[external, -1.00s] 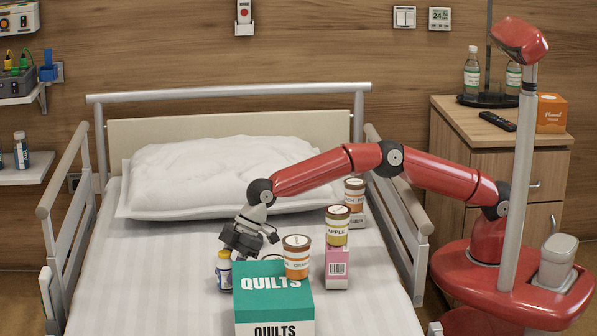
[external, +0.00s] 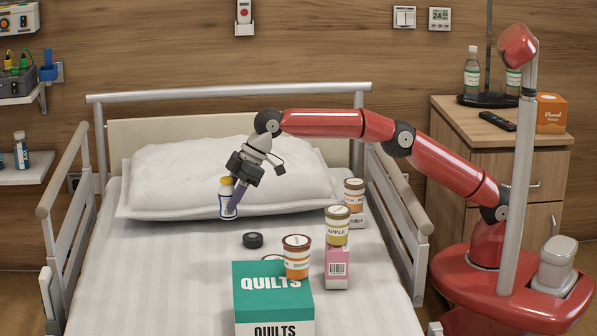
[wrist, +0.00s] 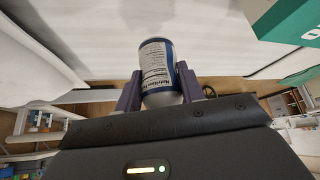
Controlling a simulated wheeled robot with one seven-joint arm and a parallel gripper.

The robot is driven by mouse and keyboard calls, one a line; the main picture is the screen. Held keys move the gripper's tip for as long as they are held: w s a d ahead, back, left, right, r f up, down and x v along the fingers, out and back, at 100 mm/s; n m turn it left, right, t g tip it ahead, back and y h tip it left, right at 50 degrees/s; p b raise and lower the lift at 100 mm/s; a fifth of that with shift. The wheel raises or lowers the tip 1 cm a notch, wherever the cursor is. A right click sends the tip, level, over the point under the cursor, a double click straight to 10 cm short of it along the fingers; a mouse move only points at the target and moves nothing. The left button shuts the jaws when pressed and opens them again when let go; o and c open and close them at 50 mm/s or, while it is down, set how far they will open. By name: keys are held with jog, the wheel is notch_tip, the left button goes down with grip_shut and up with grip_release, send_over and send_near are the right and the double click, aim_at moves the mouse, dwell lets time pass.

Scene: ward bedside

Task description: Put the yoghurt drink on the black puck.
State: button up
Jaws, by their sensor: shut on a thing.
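The yoghurt drink (external: 226,193) is a small white and blue bottle with an orange-yellow cap. My gripper (external: 231,204) is shut on it and holds it over the bed, in front of the pillow. In the wrist view the bottle (wrist: 158,68) sits between the two purple fingers, its printed label facing the camera. The black puck (external: 253,240) lies on the bed sheet, to the right of and nearer than the bottle. Nothing stands on the puck. The puck is not visible in the wrist view.
A green QUILTS box (external: 272,290) stands in front of the puck, with an orange-labelled jar (external: 297,257) by its back right corner. An APPLE jar (external: 338,226) stands on a pink box (external: 338,268). Another jar (external: 354,194) is behind. The sheet left of the puck is clear.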

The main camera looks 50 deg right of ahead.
jog(key=w+d+r+m+t+h+b, duration=0.1)
jog(key=w+d+r+m+b, duration=0.15)
jog(key=d, duration=0.45)
jog(key=w+d+r+m+t+b, duration=0.1)
jog(key=w+d+r+m, duration=0.2)
jog(key=d, duration=0.4)
jog(key=n+b, duration=0.1)
jog(key=b, duration=0.4)
send_over(256, 236)
notch_tip(256, 236, down, 13)
jog(key=shift+w+d+f+b, duration=0.1)
jog(key=shift+f+b, duration=0.2)
jog(key=shift+f, duration=1)
jog(key=shift+w+f+b, duration=0.1)
jog(key=shift+f+b, duration=0.2)
jog(key=shift+f, duration=0.95)
jog(key=shift+f, duration=0.2)
jog(key=o, duration=1)
